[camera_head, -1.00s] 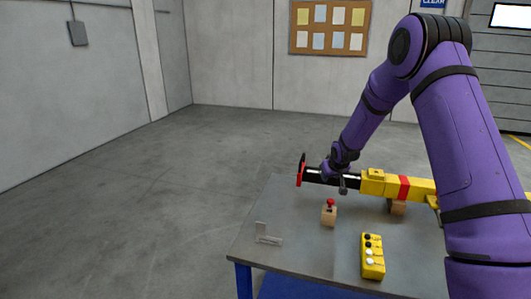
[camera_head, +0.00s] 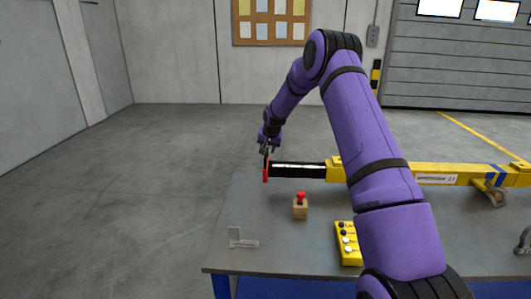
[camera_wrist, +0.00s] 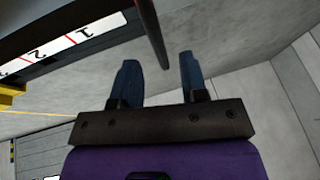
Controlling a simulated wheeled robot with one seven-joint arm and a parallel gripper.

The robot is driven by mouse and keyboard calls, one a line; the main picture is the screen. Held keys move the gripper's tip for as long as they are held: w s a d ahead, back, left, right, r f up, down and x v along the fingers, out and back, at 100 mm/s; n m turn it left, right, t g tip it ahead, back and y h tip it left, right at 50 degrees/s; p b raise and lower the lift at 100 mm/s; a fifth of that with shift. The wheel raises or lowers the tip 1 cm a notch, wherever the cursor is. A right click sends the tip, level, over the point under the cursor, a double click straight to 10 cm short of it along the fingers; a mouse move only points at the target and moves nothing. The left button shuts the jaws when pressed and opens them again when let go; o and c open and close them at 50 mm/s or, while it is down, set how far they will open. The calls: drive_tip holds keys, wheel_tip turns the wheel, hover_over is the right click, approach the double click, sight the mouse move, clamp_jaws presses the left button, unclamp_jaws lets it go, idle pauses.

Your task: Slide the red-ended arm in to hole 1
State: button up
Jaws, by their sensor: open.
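The red-ended arm is a black bar with a pale strip on it (camera_head: 300,170), sticking out to the left of the yellow beam (camera_head: 440,170). A flat upright red end plate (camera_head: 266,169) caps it. In the wrist view the bar carries a white scale (camera_wrist: 62,47) with red lines and the numbers 1 and 2. My gripper (camera_head: 267,152) is at the upper part of the red end plate. The wrist view shows my gripper (camera_wrist: 157,68) open, a dark plate edge (camera_wrist: 151,32) lying ahead between its fingers. I cannot tell whether they touch. Hole 1 itself is not discernible.
The grey table (camera_head: 285,245) carries a wooden block with a red button (camera_head: 300,206), a yellow button box (camera_head: 346,243) and a small metal bracket (camera_head: 240,240). Open floor (camera_head: 130,190) lies left of the table. My arm hides part of the beam.

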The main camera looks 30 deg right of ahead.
drive_tip(key=shift+x, duration=1.5)
clamp_jaws()
hover_over(304, 167)
drive_tip(key=shift+w+d+f, duration=0.1)
drive_tip(key=shift+w, duration=0.1)
unclamp_jaws()
drive_tip(key=shift+s+d, duration=0.1)
drive_tip(key=shift+d, duration=0.05)
